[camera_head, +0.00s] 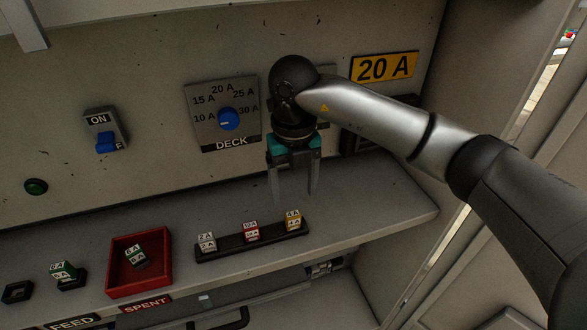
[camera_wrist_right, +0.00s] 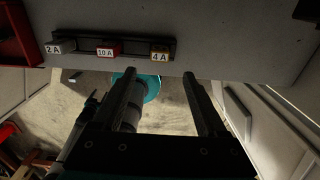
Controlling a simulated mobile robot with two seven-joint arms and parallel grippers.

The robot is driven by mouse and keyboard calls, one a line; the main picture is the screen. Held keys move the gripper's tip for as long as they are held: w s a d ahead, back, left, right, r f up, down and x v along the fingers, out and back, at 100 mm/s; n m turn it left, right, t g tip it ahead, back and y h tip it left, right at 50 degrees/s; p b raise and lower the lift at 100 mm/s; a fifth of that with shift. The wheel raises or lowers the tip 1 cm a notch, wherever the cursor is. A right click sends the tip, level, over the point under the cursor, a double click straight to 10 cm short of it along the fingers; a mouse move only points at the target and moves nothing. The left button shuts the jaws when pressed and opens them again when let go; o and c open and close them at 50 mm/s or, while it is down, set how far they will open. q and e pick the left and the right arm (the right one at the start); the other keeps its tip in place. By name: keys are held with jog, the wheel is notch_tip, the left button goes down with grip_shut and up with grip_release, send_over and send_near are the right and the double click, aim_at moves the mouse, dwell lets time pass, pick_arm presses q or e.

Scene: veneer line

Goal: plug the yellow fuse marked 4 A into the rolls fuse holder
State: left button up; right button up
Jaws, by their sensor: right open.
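The yellow fuse marked 4 A (camera_head: 293,220) stands at the right end of a black rack (camera_head: 225,250) on the shelf. It also shows in the right wrist view (camera_wrist_right: 159,53), beyond the gap between my fingers. My right gripper (camera_head: 294,196) is open and empty, fingers pointing down, above the shelf and near the yellow fuse. The same gripper shows in the wrist view (camera_wrist_right: 159,80). No label reading rolls is visible. A small black holder (camera_head: 17,292) at the far left looks empty; its label is not in view. My left gripper is not in view.
A white 2 A fuse (camera_head: 207,242) and a red 10 A fuse (camera_head: 251,231) share the rack. Another green fuse (camera_head: 64,270) is at FEED. The DECK dial (camera_head: 229,119) is on the back panel.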

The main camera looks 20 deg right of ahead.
aim_at(293, 216)
notch_tip(293, 216, down, 9)
jog(key=shift+f, duration=0.15)
dwell(0.4)
grip_shut()
dwell(0.4)
jog(key=shift+r, duration=0.2)
jog(key=shift+r+p, duration=1.55)
jog(key=shift+r, duration=0.65)
